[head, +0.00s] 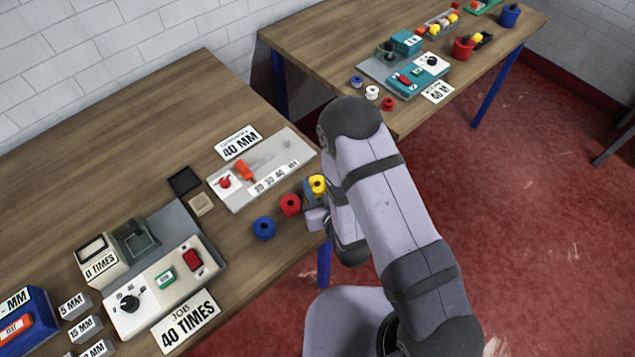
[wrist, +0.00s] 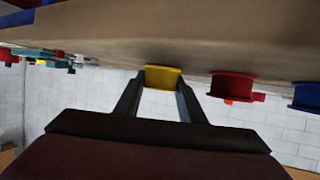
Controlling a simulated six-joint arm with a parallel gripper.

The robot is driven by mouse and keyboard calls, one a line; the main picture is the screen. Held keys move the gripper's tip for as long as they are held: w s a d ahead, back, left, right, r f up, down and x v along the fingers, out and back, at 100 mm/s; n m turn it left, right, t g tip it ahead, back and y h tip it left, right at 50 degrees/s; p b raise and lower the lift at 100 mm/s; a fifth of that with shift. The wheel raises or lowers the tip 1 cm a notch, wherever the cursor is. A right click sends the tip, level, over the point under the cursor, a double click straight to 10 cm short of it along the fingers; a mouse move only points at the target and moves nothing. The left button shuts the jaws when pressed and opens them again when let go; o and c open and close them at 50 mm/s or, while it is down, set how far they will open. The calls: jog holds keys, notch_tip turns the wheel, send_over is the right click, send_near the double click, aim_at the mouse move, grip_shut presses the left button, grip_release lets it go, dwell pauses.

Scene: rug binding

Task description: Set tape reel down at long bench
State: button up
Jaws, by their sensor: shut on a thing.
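The yellow tape reel (head: 317,184) is at the right edge of the near wooden bench (head: 110,150). My gripper (wrist: 158,98) is shut on the yellow reel, which also shows between the fingers in the wrist view (wrist: 162,77). In the head view my wrist partly hides the fingers. A red reel (head: 290,205) and a blue reel (head: 264,228) stand in a row beside it, and they show to the right in the wrist view. I cannot tell whether the yellow reel touches the bench top.
A grey panel with a "40 MM" card (head: 240,143) lies behind the reels. A machine with a "JOB 40 TIMES" card (head: 186,320) is at the front left. A second bench (head: 330,40) at the back holds a teal machine and small reels. Red floor lies to the right.

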jog(key=o, duration=1.3)
jog(key=shift+r, duration=0.15)
jog(key=shift+s+d, duration=0.1)
jog(key=shift+s, duration=0.15)
jog(key=shift+p+v, duration=0.4)
jog(key=shift+v, duration=2.1)
